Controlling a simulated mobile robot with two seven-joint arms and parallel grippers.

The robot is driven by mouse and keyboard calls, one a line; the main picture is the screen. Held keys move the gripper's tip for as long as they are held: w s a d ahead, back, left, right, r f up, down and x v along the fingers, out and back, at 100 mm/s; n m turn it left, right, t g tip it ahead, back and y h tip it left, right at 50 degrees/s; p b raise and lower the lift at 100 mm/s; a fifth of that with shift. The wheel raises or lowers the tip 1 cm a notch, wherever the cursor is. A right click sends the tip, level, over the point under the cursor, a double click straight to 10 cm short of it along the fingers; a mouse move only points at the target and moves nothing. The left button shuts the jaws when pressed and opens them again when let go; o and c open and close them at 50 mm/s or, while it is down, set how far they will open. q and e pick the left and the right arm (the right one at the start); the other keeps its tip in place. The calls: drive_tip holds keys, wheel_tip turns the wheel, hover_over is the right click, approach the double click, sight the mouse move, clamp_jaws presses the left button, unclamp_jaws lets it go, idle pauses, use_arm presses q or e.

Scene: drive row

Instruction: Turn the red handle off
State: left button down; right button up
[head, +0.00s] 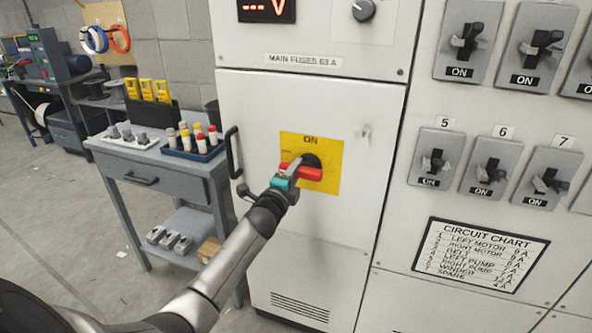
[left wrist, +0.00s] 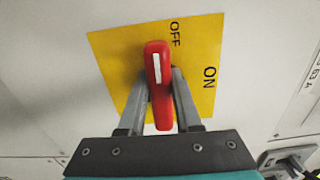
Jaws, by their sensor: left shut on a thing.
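The red handle (head: 312,174) sits on a yellow plate (head: 328,145) on a grey cabinet door. In the head view it lies nearly level, with ON printed above it. In the left wrist view the red handle (left wrist: 160,105) stands upright in the picture, its white-striped end beside the word OFF; ON is off to the right. My left gripper (head: 292,170) is shut on the handle, one finger on each side in the left wrist view (left wrist: 161,80). It hides part of the plate in the head view. My right gripper is not in view.
A black door pull (head: 232,153) is left of the plate. A grey cart (head: 165,178) with a tray of fuses (head: 193,148) stands beside the cabinet. Several breaker switches (head: 434,163) and a circuit chart (head: 480,254) are on the panel to the right.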

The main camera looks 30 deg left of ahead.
use_arm(q)
drive_tip(key=shift+f+n, duration=0.1)
drive_tip(key=shift+n, duration=0.3)
drive_tip(key=c, duration=0.6)
unclamp_jaws()
drive_tip(key=shift+s, duration=0.1)
drive_tip(key=p+v, duration=0.2)
drive_tip(key=v, duration=1.3)
drive_tip(key=shift+p, duration=0.3)
